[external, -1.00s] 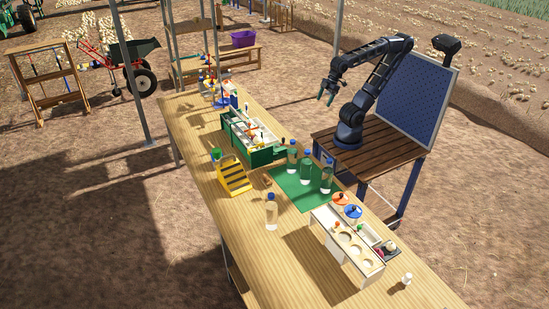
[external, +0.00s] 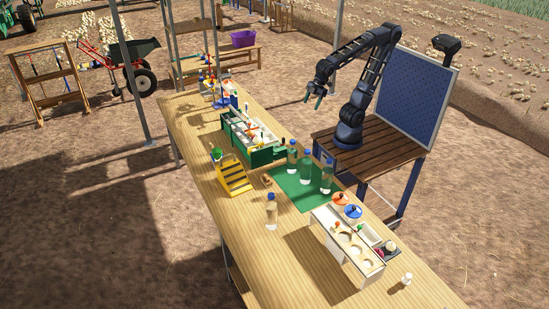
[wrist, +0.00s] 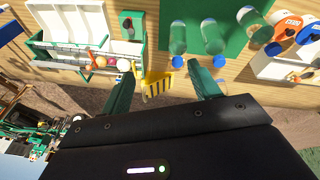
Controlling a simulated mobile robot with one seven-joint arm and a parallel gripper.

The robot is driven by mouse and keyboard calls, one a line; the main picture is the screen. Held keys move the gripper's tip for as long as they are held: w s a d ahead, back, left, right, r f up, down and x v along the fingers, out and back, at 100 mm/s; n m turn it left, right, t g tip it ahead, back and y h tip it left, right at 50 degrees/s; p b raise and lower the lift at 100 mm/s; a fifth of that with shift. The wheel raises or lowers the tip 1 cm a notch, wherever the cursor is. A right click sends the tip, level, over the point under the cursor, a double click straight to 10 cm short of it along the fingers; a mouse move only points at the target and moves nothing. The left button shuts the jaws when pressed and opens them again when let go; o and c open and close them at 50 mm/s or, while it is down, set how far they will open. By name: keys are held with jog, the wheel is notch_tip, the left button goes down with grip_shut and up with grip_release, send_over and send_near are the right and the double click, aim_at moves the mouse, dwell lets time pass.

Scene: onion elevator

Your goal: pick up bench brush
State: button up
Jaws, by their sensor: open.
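A small brown wooden piece (external: 266,179), which looks like the bench brush though it is too small to be sure, lies on the wooden table (external: 310,269) between the yellow stepped rack and the green mat. I cannot make it out clearly in the wrist view. My gripper (external: 313,98) is open and empty, raised in the air on the robot's side of the table, well apart from that piece. In the wrist view my gripper's (wrist: 162,82) two green fingers stand wide apart, with the yellow rack (wrist: 158,86) seen between them.
Three blue-capped bottles stand on or by the green mat (external: 290,196); another bottle (external: 271,212) stands nearer the front. A green-sided crate (external: 262,157) lies behind the rack. A white holder (external: 336,240) with round lids stands at right. The table's front left is clear.

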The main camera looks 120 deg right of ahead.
jog(key=w+a+f+n+g, duration=0.1)
jog(key=w+f+n, duration=0.2)
jog(key=w, duration=0.7)
jog(key=n+g+h, duration=0.2)
jog(key=n+h, duration=0.1)
jog(key=n, duration=0.8)
send_over(266, 176)
jog(key=a, duration=0.3)
jog(key=f, duration=2.5)
jog(key=shift+w+f, duration=0.15)
jog(key=shift+w, duration=0.05)
jog(key=shift+w+f+n, duration=0.1)
jog(key=shift+f+n, duration=0.2)
jog(key=shift+f, duration=0.15)
jog(key=shift+h, duration=0.3)
jog(key=x, duration=0.5)
jog(key=shift+f, duration=0.15)
jog(key=shift+s+a+x, duration=0.1)
jog(key=shift+s+x, duration=0.1)
jog(key=shift+x, duration=1.05)
jog(key=shift+s+a+x, duration=0.1)
jog(key=shift+s+x, duration=0.1)
jog(key=shift+x, duration=1.05)
jog(key=shift+f, duration=0.1)
jog(key=c, duration=1.1)
